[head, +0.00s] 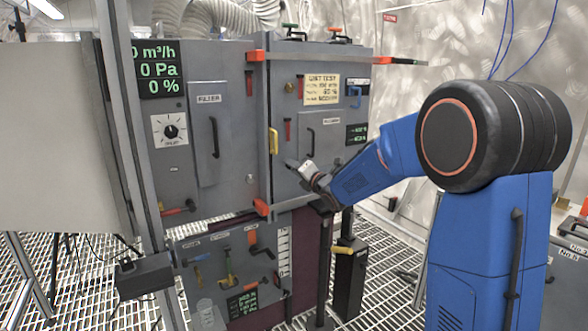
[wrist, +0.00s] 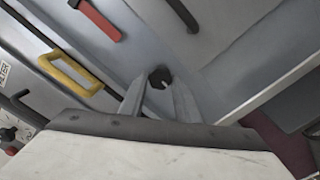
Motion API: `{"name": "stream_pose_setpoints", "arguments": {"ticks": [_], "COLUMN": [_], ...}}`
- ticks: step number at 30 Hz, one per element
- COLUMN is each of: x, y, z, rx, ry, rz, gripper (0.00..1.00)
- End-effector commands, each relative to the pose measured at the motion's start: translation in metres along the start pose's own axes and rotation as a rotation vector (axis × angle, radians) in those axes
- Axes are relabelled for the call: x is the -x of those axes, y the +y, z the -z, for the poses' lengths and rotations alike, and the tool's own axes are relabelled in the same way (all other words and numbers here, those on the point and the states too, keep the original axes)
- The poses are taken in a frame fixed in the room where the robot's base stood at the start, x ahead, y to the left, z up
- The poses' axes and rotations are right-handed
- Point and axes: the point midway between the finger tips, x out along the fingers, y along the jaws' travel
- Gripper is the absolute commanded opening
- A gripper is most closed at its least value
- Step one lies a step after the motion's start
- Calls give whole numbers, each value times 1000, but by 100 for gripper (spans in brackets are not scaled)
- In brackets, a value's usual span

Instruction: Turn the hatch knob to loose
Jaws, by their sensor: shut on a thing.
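The hatch knob (wrist: 160,75) is small, round and black with a short pale mark, on the grey hatch face in the wrist view. My gripper (wrist: 160,84) is shut on it, with one grey finger on either side. In the head view my gripper (head: 291,164) reaches from the right to the lower left of the grey hatch door (head: 334,160). There the fingers and wrist hide the knob. What the mark's direction means cannot be read.
Near my gripper are a yellow handle (head: 273,141), a red handle (head: 287,130) and a black handle (head: 310,143). An orange-ended bar (head: 330,58) juts out above. A dial knob (head: 171,131) sits on the left panel. Grated floor (head: 385,265) lies below.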

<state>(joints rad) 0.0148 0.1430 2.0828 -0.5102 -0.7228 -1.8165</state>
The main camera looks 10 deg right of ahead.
Motion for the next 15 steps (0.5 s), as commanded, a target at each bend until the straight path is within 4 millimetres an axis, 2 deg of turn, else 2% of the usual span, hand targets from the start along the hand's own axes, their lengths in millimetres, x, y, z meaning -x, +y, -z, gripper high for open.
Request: {"name": "stream_pose_setpoints", "arguments": {"ticks": [7,8,10,15], "x": [0,0,0,0], "y": [-2,-2,-2,-1], "z": [2,2,2,1], "rx": [0,0,0,0], "ry": [4,4,3,2], "rz": [4,4,4,2], "gripper": [7,32,48,48]}}
